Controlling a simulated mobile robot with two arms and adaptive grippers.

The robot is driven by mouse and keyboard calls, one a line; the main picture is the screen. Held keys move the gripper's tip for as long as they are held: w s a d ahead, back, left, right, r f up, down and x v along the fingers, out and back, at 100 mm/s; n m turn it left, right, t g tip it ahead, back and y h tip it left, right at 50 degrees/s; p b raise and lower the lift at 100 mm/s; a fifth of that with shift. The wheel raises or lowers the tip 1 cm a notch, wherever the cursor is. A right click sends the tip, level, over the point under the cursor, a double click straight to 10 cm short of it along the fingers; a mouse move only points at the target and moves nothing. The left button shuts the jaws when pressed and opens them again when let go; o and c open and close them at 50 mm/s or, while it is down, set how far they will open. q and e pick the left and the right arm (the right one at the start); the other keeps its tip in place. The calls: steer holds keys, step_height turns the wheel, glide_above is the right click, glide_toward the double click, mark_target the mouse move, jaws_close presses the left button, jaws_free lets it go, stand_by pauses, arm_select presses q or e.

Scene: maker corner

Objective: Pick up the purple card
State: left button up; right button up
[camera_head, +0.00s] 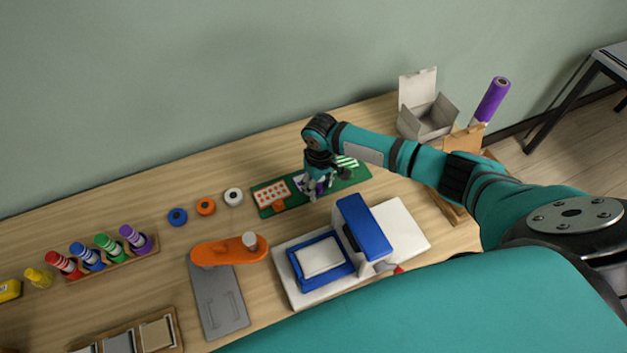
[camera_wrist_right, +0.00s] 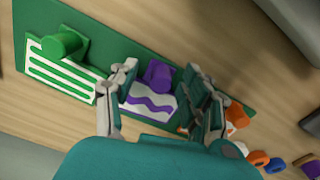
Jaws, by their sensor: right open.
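The purple card (camera_wrist_right: 150,106) is white with a purple wavy line, and a purple knob (camera_wrist_right: 158,75) stands at its edge. It lies on the green mat (camera_wrist_right: 88,40) between the green-striped card (camera_wrist_right: 60,83) and the orange card. In the head view the purple card is mostly hidden by my right gripper (camera_head: 326,184). My right gripper, also in the right wrist view (camera_wrist_right: 160,84), is open and above the card, with one finger on each side of the knob. I cannot tell whether the fingers touch it. My left gripper is not in view.
The orange-dotted card (camera_head: 271,193) lies left of my gripper on the mat. A white and blue machine (camera_head: 408,232) stands just in front. An open grey box (camera_head: 428,120) is at the back right. Orange, blue and white rolls (camera_head: 206,207) lie left of the mat.

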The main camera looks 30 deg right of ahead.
jaws_close()
stand_by(0.3)
